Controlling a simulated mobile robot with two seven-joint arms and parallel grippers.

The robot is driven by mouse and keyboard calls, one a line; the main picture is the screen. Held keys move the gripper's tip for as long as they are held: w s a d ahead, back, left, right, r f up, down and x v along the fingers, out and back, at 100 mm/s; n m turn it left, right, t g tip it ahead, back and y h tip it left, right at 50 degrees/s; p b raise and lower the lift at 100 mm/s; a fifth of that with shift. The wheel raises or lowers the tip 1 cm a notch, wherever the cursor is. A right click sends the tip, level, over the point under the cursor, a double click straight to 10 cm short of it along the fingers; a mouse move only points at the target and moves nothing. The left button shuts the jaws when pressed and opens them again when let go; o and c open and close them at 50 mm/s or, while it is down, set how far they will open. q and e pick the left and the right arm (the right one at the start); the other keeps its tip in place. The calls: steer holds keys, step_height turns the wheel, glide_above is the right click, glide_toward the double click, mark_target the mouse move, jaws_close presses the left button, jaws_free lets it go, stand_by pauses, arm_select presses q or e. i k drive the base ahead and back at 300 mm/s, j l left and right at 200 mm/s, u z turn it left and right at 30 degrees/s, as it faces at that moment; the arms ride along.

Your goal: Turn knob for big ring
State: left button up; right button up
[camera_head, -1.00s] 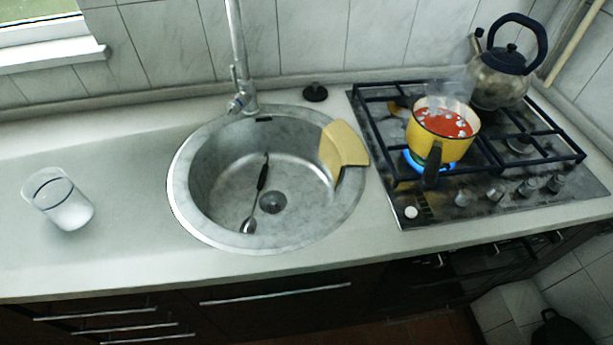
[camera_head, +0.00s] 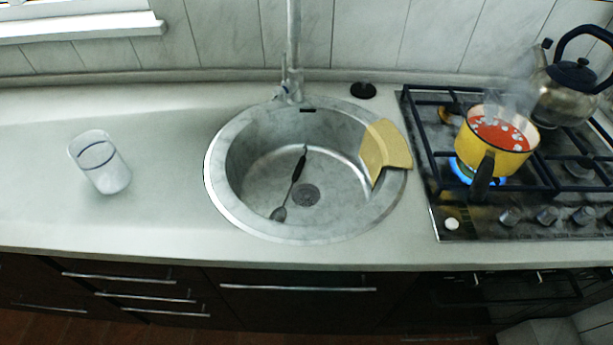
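The gas stove (camera_head: 465,222) is at the right, cut off by the frame edge. A row of metal knobs lines its front: one at the left (camera_head: 510,216), one in the middle (camera_head: 547,215) and one at the right (camera_head: 584,215). A small white button (camera_head: 451,224) sits left of them. A blue flame (camera_head: 462,172) burns on the front left ring under a yellow pot (camera_head: 510,160) of bubbling red liquid. I cannot tell which knob belongs to the big ring. Neither of my grippers shows in the head view.
A steel kettle (camera_head: 566,95) stands at the back right of the stove. A round sink (camera_head: 230,205) holds a dark-handled spoon (camera_head: 293,185); a yellow cloth-like piece (camera_head: 384,150) lies over its right rim. A glass (camera_head: 101,163) stands on the left counter, with free room around it.

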mark_target(544, 216)
steer(key=z, duration=1.75)
